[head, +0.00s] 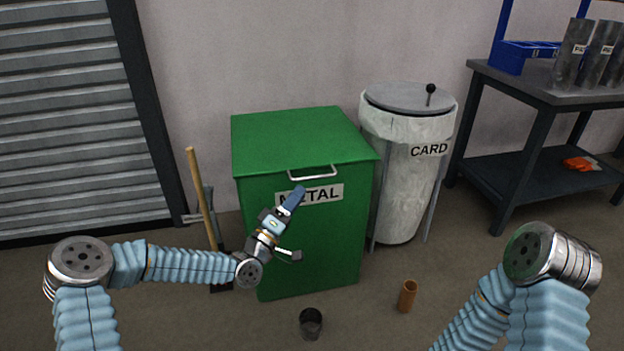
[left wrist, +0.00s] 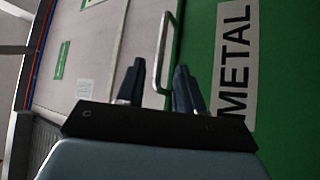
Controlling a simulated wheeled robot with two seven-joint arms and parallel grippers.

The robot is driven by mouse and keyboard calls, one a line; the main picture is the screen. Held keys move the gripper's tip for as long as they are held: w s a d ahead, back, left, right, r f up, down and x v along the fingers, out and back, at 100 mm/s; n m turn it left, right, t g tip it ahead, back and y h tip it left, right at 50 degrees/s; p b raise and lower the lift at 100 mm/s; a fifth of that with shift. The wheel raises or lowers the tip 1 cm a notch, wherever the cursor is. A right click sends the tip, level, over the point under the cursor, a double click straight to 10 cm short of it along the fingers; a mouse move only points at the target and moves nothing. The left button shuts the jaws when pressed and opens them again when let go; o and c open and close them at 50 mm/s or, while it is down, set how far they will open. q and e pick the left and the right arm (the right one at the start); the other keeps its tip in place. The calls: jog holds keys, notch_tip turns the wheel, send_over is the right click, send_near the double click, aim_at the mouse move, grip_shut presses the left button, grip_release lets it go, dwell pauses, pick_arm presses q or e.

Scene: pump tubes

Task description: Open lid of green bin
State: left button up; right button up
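The green bin (head: 300,240) stands against the wall with its green lid (head: 295,137) lying closed on top. A silver bar handle (head: 312,172) sits at the lid's front edge, above a METAL label. My left gripper (head: 293,200) is in front of the label, just below the handle. In the left wrist view the two dark fingers of this gripper (left wrist: 158,88) are apart, and the handle (left wrist: 163,45) shows in line with the gap between them. Whether it touches either finger is unclear. The label also shows there (left wrist: 234,60). My right gripper is out of view.
A white CARD bin (head: 405,190) with a grey lid stands close on the right. Long-handled tools (head: 204,200) lean at the left. A dark cup (head: 311,323) and a brown tube (head: 407,296) stand on the floor in front. A dark workbench (head: 535,95) is farther right.

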aim_at(313, 178)
pick_arm(q)
jog(key=x, duration=0.7)
jog(key=shift+w+d, duration=0.15)
grip_shut()
